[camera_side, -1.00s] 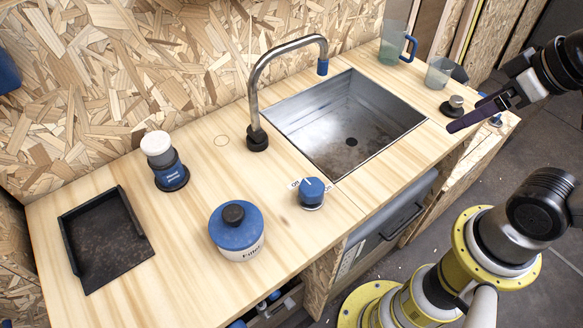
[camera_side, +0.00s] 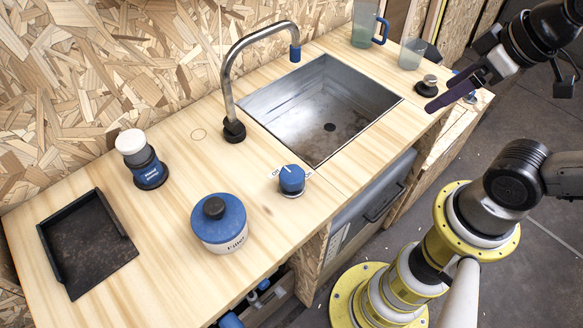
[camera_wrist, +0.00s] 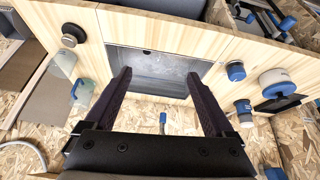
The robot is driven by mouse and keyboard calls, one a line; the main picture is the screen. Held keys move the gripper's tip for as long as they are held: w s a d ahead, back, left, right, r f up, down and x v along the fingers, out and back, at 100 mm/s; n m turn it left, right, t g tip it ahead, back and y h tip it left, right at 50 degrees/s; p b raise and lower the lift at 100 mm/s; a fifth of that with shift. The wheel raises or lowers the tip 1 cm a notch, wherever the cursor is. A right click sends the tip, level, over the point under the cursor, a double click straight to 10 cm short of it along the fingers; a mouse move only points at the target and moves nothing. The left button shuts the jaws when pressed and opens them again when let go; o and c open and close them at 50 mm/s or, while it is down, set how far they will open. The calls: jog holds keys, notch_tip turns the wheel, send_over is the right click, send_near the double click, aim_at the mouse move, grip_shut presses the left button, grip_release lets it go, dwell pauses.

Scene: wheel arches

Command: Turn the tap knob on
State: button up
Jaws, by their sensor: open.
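The tap knob (camera_side: 292,180) is a blue round knob near the counter's front edge, with small ON and OFF labels and a white line on top. Which label the line points to is too small to tell. It also shows in the wrist view, right of my fingers (camera_wrist: 236,71). My gripper (camera_side: 455,92) is above the counter's right end, well away from the knob. In the wrist view its two dark fingers (camera_wrist: 158,78) are spread apart with nothing between them.
The sink (camera_side: 325,105) lies between my gripper and the knob. A dark round knob (camera_side: 429,84), a cup (camera_side: 411,53) and a pitcher (camera_side: 366,25) are at right.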

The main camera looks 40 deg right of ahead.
jog(key=w+a+r+n, duration=0.2)
jog(key=w+r+n, duration=0.2)
jog(key=r+n, duration=0.15)
jog(key=n+g, duration=0.5)
jog(key=n, duration=0.7)
send_over(292, 173)
notch_tip(292, 173, down, 6)
jog(key=shift+m, duration=0.25)
notch_tip(292, 173, down, 13)
jog(key=shift+f, duration=0.1)
jog(key=c, duration=1.4)
